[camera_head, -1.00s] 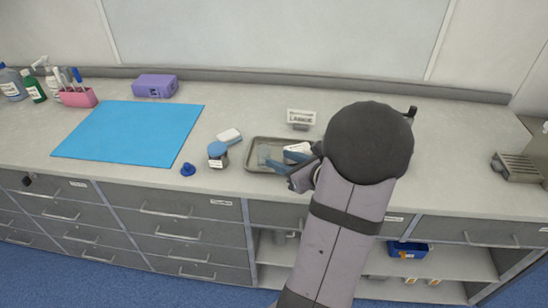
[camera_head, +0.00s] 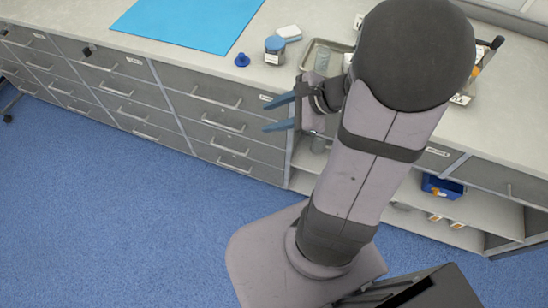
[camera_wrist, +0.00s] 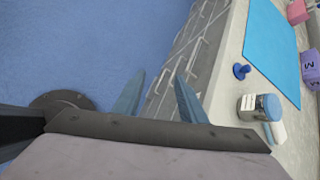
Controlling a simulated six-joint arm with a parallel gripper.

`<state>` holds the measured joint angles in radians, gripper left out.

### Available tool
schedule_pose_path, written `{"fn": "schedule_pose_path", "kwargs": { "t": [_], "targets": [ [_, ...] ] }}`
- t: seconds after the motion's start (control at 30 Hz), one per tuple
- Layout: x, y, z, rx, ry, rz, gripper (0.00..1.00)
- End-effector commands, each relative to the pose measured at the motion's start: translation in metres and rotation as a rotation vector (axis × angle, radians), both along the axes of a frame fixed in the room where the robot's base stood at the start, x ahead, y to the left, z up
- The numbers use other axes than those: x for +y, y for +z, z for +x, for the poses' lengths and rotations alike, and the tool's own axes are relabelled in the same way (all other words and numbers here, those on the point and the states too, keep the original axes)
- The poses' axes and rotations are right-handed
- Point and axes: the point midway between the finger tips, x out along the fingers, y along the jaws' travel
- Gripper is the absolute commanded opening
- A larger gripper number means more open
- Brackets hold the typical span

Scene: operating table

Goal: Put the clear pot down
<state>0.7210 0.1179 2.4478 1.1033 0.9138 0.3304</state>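A clear pot (camera_head: 322,62) appears to stand upright in the metal tray (camera_head: 309,50) on the counter, partly behind my arm. Another greyish, see-through pot (camera_head: 318,145) stands on the open shelf below; I cannot tell which of the two the task names. My gripper (camera_head: 266,115) is open and empty, its blue fingers apart, in front of the drawers and below the counter top. In the wrist view my gripper (camera_wrist: 160,76) also has nothing between its fingers. No clear pot is distinguishable in the wrist view.
A blue-lidded jar (camera_head: 275,50), a white block (camera_head: 289,33) and a small blue knob-like piece (camera_head: 242,60) stand left of the tray. The blue mat (camera_head: 190,20) is bare. The drawer fronts (camera_head: 215,110) are close to my fingers. The floor (camera_head: 110,220) is clear.

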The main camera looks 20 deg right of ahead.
Motion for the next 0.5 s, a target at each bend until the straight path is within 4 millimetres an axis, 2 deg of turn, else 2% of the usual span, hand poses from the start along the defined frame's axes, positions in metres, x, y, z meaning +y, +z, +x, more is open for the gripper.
{"fn": "schedule_pose_path", "kwargs": {
  "t": [0.03,0.1,0.2,0.33,0.5],
  "targets": [
    [0.024,-0.007,-0.015,0.007,0.180,-0.086,0.38],
    [0.045,-0.017,-0.039,0.011,0.428,-0.207,0.38],
    [0.059,-0.028,-0.070,-0.005,0.779,-0.380,0.38],
    [0.060,-0.036,-0.095,-0.052,1.192,-0.585,0.38],
    [0.052,-0.038,-0.104,-0.123,1.579,-0.781,0.38]
  ]
}}
